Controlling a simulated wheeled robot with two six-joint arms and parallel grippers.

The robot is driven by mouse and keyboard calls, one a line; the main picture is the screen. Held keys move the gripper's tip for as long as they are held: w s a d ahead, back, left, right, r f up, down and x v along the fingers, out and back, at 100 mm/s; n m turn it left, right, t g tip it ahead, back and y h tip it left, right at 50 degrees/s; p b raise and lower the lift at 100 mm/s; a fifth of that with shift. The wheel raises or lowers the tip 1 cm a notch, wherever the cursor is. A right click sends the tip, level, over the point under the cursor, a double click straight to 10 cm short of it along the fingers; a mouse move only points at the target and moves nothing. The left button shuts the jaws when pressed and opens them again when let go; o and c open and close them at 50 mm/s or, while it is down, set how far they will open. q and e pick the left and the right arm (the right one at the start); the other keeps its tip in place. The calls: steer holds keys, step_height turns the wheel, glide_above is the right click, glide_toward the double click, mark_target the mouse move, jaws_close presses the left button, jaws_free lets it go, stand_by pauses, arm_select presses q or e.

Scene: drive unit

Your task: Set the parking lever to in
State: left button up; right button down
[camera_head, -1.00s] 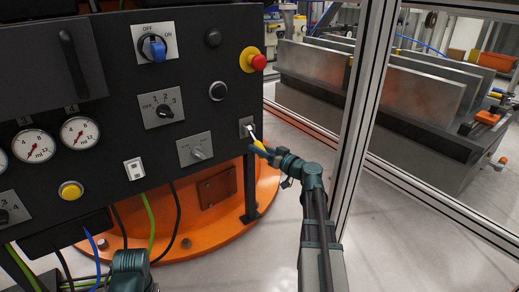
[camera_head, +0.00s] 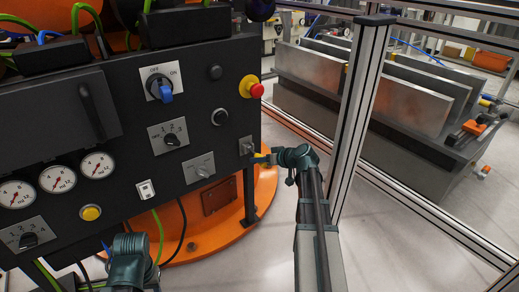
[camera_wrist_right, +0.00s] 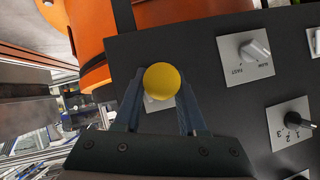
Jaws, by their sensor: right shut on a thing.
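The parking lever is on a small grey plate (camera_head: 246,146) at the right edge of the black panel in the head view. Its yellow ball knob (camera_wrist_right: 161,76) shows large between the fingertips in the wrist view. My right gripper (camera_head: 264,157) reaches the lever from the right, and its two blue fingers (camera_wrist_right: 160,92) are shut on the knob from both sides. The ball and fingers hide most of the lever's stem and plate in the wrist view. The lever's exact angle is hard to tell.
The panel carries a red emergency button (camera_head: 252,87), a blue-handled switch (camera_head: 160,88), another rotary switch (camera_head: 171,140), gauges (camera_head: 57,179) and a yellow button (camera_head: 91,212). An aluminium post (camera_head: 360,110) stands right of my right arm. Open floor lies below.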

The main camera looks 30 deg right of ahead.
mark_target(258, 154)
steer(key=r+g+p, duration=0.1)
steer(key=p, duration=0.2)
steer(key=r+g+p, duration=0.2)
steer(key=p, duration=0.2)
steer(key=w+r+g+p, duration=0.1)
steer(key=g+p, duration=0.1)
steer(key=p, duration=0.1)
steer(key=shift+w+r+m+h, duration=0.1)
steer(key=shift+r+m+h, duration=0.2)
steer(key=shift+r+h, duration=0.1)
steer(key=shift+w+r+g+p, duration=0.1)
steer(key=shift+r+g+p, duration=0.05)
steer(key=shift+g+p, duration=0.6)
steer(key=shift+w+r+g+p, duration=0.1)
steer(key=shift+r+g+p, duration=0.05)
steer(key=shift+g+p, duration=0.6)
steer(key=shift+c, duration=2.3)
jaws_free()
steer(key=shift+r, duration=0.15)
steer(key=p+v, duration=1.3)
steer(key=shift+s+a+r, duration=0.2)
steer(key=shift+r, duration=0.05)
